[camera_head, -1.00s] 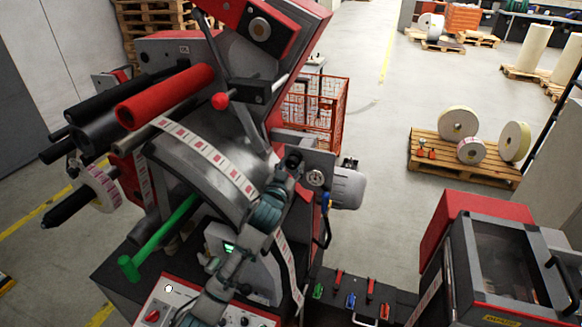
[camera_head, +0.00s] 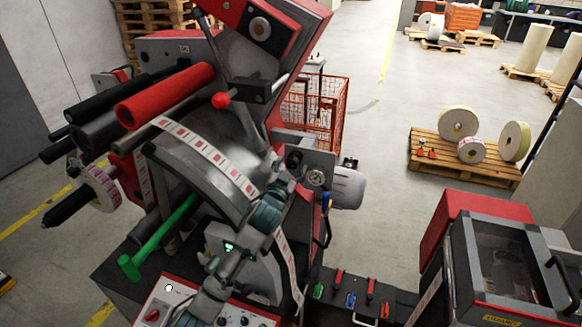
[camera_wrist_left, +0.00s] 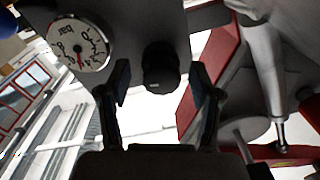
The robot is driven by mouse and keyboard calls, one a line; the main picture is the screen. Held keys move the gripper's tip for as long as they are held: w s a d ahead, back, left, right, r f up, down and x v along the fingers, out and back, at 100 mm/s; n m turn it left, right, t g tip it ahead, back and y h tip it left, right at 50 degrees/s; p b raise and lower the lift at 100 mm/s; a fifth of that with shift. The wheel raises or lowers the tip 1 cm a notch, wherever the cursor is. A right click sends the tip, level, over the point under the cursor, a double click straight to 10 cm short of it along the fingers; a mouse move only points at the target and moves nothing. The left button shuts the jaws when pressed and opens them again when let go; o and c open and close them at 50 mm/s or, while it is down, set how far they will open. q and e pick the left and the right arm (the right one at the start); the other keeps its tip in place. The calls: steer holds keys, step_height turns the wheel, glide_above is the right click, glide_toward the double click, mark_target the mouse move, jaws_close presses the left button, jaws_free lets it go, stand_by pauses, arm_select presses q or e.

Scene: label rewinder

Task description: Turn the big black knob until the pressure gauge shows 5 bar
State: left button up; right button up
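The big black knob (camera_head: 293,159) sits on a grey plate on the machine's right side. In the left wrist view the knob (camera_wrist_left: 160,68) is ahead of the fingers, roughly centred between them, with gaps on both sides. My left gripper (camera_head: 281,172) is just below and left of it in the head view. In the wrist view the left gripper (camera_wrist_left: 162,88) is open and empty. The round pressure gauge (camera_head: 317,178) is beside the knob; the wrist view shows its dial (camera_wrist_left: 75,48) turned around, with a red needle. I cannot read its value reliably. My right gripper is out of view.
A label web (camera_head: 210,155) runs over the grey curved guide close to my left arm. A control panel (camera_head: 160,305) is below. A motor (camera_head: 348,188) is right of the gauge.

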arm_select(q)
steer(key=shift+s+a, duration=0.1)
steer(key=shift+s, duration=0.05)
steer(key=v, duration=1.1)
steer(key=shift+s, duration=0.25)
